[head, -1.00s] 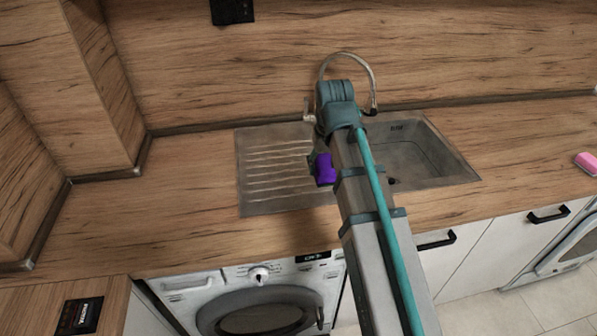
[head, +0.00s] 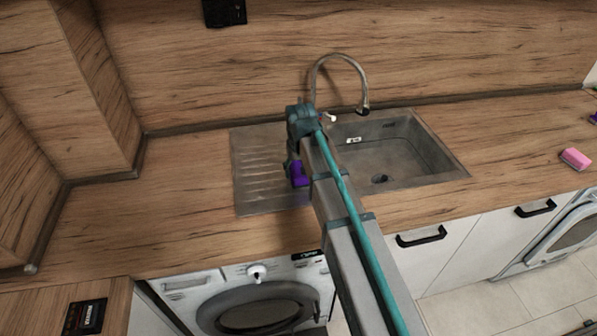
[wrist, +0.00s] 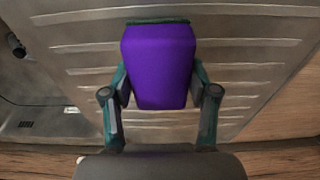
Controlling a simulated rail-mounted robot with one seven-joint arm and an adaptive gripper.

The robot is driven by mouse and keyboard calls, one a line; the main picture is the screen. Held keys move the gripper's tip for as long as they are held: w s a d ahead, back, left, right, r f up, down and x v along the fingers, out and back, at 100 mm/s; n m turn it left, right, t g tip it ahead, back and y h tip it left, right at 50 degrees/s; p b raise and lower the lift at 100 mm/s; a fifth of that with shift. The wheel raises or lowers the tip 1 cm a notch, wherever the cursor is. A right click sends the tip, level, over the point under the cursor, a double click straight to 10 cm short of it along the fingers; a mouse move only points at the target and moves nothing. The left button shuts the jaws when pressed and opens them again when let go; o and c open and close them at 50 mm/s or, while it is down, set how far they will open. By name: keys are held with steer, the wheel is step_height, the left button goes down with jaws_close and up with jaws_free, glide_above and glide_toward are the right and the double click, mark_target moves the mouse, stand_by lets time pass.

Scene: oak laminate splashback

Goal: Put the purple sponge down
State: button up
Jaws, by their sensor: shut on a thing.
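The purple sponge (head: 299,174) is at the end of my arm in the head view, over the ribbed drainboard (head: 256,165) of the sink. In the wrist view the purple sponge (wrist: 160,65) stands between the fingers of my gripper (wrist: 160,95), which is shut on it. The drainboard ribs (wrist: 85,70) show behind it. I cannot tell whether the sponge touches the drainboard. My arm hides part of the gripper and the sink in the head view.
The sink basin (head: 400,155) lies right of the drainboard, with a curved tap (head: 340,60) behind. A pink sponge (head: 575,158) lies on the counter at the far right. The wooden counter (head: 185,185) left of the drainboard is clear. A washing machine (head: 262,305) is below.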

steer(key=shift+f, duration=0.7)
steer(key=shift+f, duration=0.15)
steer(key=o, duration=1.2)
steer(key=r, duration=0.4)
steer(key=s+r+b, duration=0.1)
steer(key=r, duration=0.3)
steer(key=r+b, duration=0.1)
steer(key=r, duration=0.3)
steer(key=shift+s+d+r, duration=0.15)
steer(key=shift+s+d, duration=0.05)
steer(key=shift+s, duration=0.05)
